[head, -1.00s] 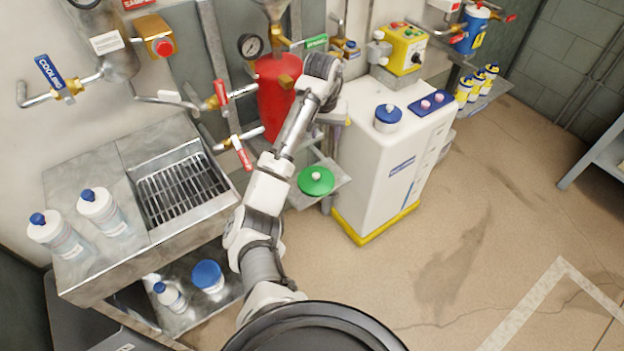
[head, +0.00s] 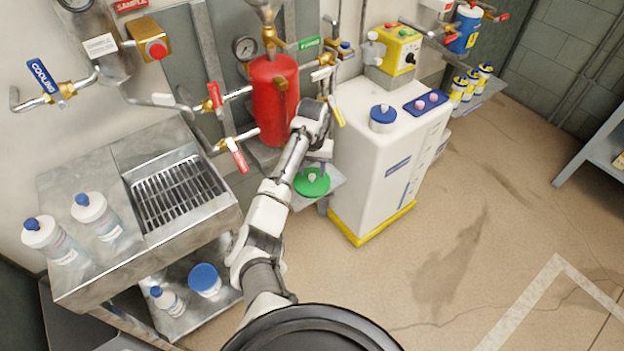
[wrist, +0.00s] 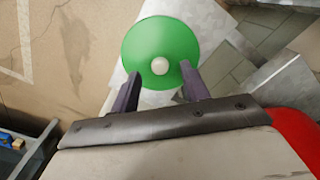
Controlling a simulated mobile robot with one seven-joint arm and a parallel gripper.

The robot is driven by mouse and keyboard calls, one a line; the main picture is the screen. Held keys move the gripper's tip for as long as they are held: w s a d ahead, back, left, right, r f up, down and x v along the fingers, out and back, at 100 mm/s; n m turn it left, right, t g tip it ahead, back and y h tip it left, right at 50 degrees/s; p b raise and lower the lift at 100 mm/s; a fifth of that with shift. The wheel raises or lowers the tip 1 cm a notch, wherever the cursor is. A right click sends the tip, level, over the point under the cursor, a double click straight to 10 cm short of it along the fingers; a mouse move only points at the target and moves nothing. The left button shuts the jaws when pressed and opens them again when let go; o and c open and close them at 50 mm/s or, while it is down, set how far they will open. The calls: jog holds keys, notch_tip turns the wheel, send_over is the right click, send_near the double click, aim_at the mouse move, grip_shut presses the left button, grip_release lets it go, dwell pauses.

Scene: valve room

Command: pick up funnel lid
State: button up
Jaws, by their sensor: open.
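The funnel lid is a green disc (head: 304,186) with a pale round knob, lying on a small grey metal shelf (head: 328,184) below the red vessel. It also shows in the wrist view as a green disc (wrist: 146,46) with its white knob near the middle. My gripper (wrist: 156,74) is open in the wrist view, its two dark fingers reaching toward the knob from either side of the lid's near edge. Nothing is between the fingers except the view of the lid. In the head view my gripper (head: 318,158) is just above the lid, partly hidden by my wrist.
A red vessel (head: 273,105) stands behind the lid, with red-handled valves (head: 216,96) to its left. A white tank (head: 375,165) stands close on the right. A metal sink bench (head: 130,215) is at the left. The floor at the right is open.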

jog(key=shift+f, duration=1.05)
grip_shut()
jog(key=shift+r, duration=0.2)
